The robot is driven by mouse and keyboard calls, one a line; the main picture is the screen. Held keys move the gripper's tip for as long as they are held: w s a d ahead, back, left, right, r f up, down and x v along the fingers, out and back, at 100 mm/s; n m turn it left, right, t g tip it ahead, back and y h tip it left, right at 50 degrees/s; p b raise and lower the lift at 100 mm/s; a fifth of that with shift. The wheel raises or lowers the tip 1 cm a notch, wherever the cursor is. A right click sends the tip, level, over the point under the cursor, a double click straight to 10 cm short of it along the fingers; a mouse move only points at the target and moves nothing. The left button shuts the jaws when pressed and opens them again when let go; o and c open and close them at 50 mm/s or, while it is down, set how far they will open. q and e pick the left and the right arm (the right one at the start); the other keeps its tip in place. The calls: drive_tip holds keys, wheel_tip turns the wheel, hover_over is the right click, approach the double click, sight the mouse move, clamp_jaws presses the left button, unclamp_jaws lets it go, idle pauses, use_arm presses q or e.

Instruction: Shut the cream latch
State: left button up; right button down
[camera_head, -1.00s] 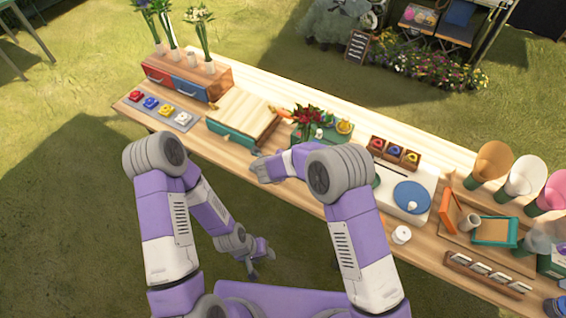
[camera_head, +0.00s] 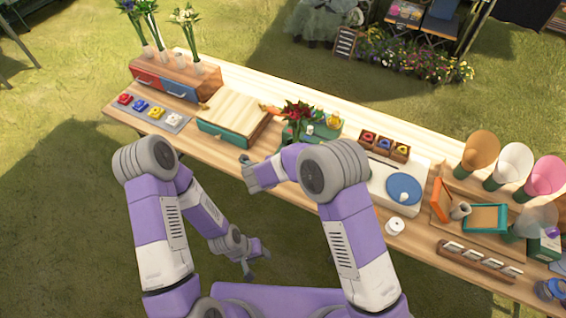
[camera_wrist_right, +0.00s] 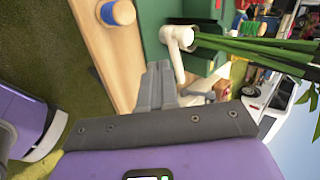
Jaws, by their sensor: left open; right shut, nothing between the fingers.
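On the grey strip at the left end of the table stand small red, blue, yellow and whitish pieces; the whitish one (camera_head: 173,119) may be the cream latch, but it is too small to tell its state. My right gripper (camera_head: 246,162) is by the table's front edge, in front of the wooden box (camera_head: 232,112) with a green front. In the right wrist view its fingers (camera_wrist_right: 160,88) are together and empty, close to a cream handle-like piece (camera_wrist_right: 178,48) by a green surface. My left gripper (camera_head: 256,262) is open, low and away from the table.
A red-flower bunch (camera_head: 298,112) stands right of the wooden box. Red and blue drawers (camera_head: 180,85) stand at the back left.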

drive_tip(key=v, duration=0.9)
drive_tip(key=shift+r, duration=0.35)
